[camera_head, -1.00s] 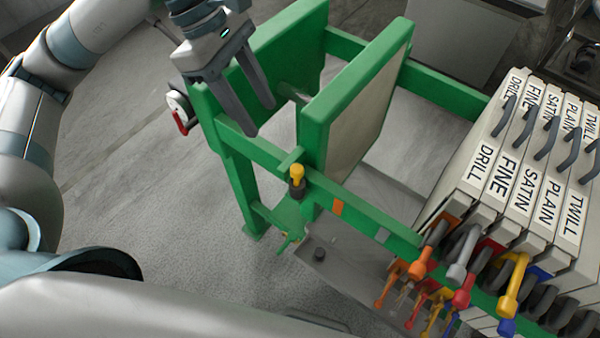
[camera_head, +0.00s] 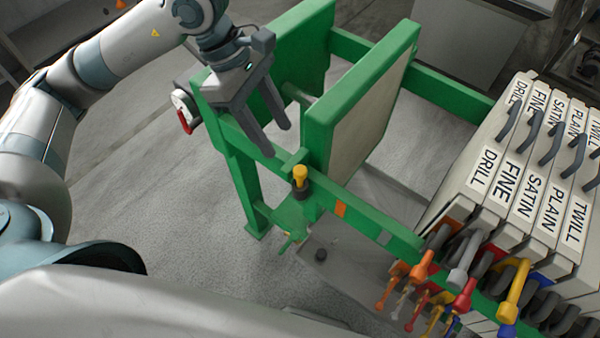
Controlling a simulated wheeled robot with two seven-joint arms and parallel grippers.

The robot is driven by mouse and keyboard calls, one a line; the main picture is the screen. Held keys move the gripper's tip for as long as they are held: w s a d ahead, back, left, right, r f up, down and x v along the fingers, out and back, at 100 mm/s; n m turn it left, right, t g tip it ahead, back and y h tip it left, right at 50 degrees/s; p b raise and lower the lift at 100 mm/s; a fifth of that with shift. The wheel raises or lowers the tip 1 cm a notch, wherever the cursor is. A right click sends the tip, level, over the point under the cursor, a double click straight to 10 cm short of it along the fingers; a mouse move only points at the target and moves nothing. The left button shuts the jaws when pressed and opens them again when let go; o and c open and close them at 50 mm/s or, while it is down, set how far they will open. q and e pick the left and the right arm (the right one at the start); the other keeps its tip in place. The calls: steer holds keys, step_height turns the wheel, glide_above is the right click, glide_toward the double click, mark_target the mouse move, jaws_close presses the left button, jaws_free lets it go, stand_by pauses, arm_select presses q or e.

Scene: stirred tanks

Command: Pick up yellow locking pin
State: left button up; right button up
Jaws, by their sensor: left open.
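The yellow locking pin (camera_head: 300,174) stands upright in a dark collar on the green frame's front rail (camera_head: 360,211), beside the near corner of an upright green-edged panel. My left gripper (camera_head: 278,143) is open and empty. Its two grey fingers point down and to the right, above and left of the pin in the picture, and apart from it. My right gripper is not in view.
Labelled cases (camera_head: 535,175) marked DRILL, FINE, SATIN, PLAIN and TWILL stand at the right. Several coloured handles (camera_head: 462,290) hang along the rail below them. The green-edged panel (camera_head: 365,100) rises just behind the pin. Open floor (camera_head: 150,190) lies at the left.

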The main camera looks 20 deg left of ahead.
mark_target(299, 169)
arm_select(q)
steer(key=p+x, duration=0.2)
steer(key=x, duration=0.4)
steer(key=shift+d+f, duration=0.4)
steer(key=shift+f, duration=0.3)
steer(key=shift+d+f+p, duration=0.25)
steer(key=shift+f+p, duration=0.05)
steer(key=shift+p, duration=0.35)
steer(key=p+x, duration=0.1)
steer(key=x, duration=0.1)
steer(key=p+x, duration=0.1)
steer(key=shift+w+d+f, duration=0.2)
steer(key=shift+f, duration=0.15)
steer(key=shift+d+f, duration=0.1)
steer(key=shift+f, duration=0.25)
steer(key=shift+c, duration=0.7)
jaws_close()
